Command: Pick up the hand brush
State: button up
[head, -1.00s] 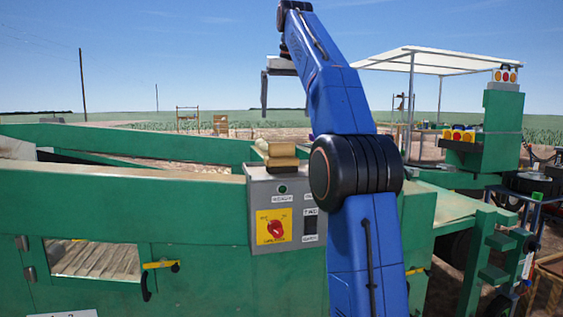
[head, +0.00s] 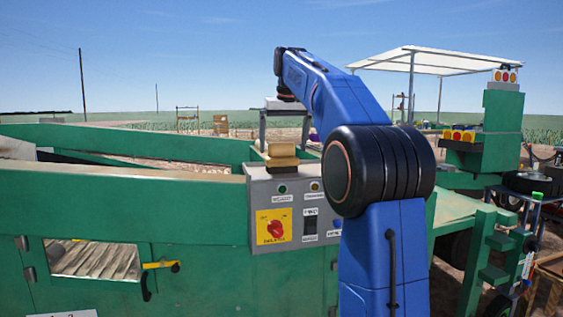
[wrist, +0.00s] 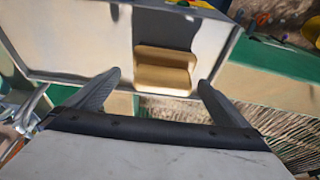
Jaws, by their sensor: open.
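The hand brush (head: 281,153) has a tan wooden body over a dark bristle base. It sits on top of the grey control box (head: 262,205). My gripper (head: 284,143) is open and points down just above the brush, with one finger toward each side of it. In the wrist view, the brush (wrist: 163,72) shows between and slightly beyond the two fingertips (wrist: 159,79), with a gap on both sides. Whether the fingers reach down to its height is hard to tell.
The control box carries a red rotary switch (head: 276,230) on a yellow plate and small buttons. Green machine walls (head: 120,205) run to the left of it.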

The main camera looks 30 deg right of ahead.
aim_at(281, 156)
jog(key=shift+a+x, duration=0.2)
jog(key=shift+x, duration=2.4)
jog(key=shift+w+r, duration=0.1)
jog(key=shift+w, duration=0.1)
jog(key=c, duration=1.2)
notch_tip(281, 156, up, 10)
